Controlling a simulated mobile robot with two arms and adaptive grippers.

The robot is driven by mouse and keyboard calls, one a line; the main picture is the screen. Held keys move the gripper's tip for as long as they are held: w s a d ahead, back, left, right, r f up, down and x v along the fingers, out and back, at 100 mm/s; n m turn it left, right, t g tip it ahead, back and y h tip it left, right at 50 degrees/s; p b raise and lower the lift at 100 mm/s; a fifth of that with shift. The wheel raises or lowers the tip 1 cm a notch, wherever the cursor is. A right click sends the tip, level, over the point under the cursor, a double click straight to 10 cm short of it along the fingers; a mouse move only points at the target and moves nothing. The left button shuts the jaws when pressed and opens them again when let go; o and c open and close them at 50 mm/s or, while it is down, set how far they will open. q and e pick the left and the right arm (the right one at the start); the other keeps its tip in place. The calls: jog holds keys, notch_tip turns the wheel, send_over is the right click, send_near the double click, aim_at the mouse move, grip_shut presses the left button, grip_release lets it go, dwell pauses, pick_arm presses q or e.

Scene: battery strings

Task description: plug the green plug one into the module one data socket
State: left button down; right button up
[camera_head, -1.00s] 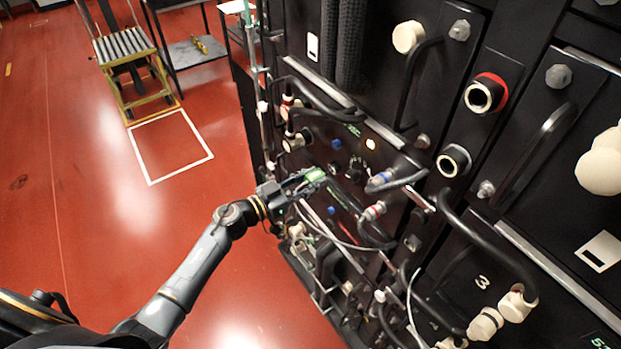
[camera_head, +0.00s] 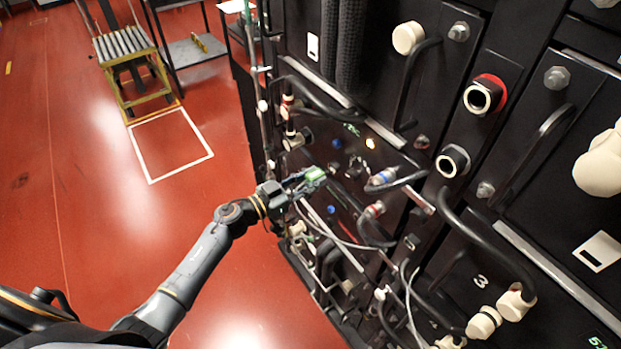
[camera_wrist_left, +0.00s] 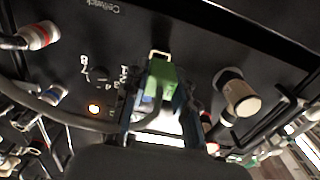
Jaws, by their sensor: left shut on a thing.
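My left gripper (camera_head: 302,184) is shut on the green plug one (camera_head: 315,175) in front of the black battery rack. In the left wrist view the green plug (camera_wrist_left: 161,78) sits between the two fingers (camera_wrist_left: 158,105), with a grey cable running from it to the left. A light-framed rectangular opening (camera_wrist_left: 160,55) shows at the plug's far end, on the black panel. I cannot tell whether the plug is inside it or just in front. Which socket belongs to module one cannot be read. My right gripper is not in view.
A blue-banded connector (camera_head: 381,178) and a red-banded connector (camera_head: 375,209) with cables sit right of the plug. A cream-capped connector (camera_wrist_left: 240,97) stands close right of the fingers. Loose cables hang below.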

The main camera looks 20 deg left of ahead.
aim_at(321, 174)
pick_arm(q)
jog(key=shift+x, duration=1.5)
jog(key=c, duration=1.4)
grip_release()
jog(key=o, duration=0.4)
jog(key=shift+d, duration=0.1)
jog(key=shift+w, duration=0.1)
jog(key=v, duration=1.2)
jog(key=shift+c, duration=0.3)
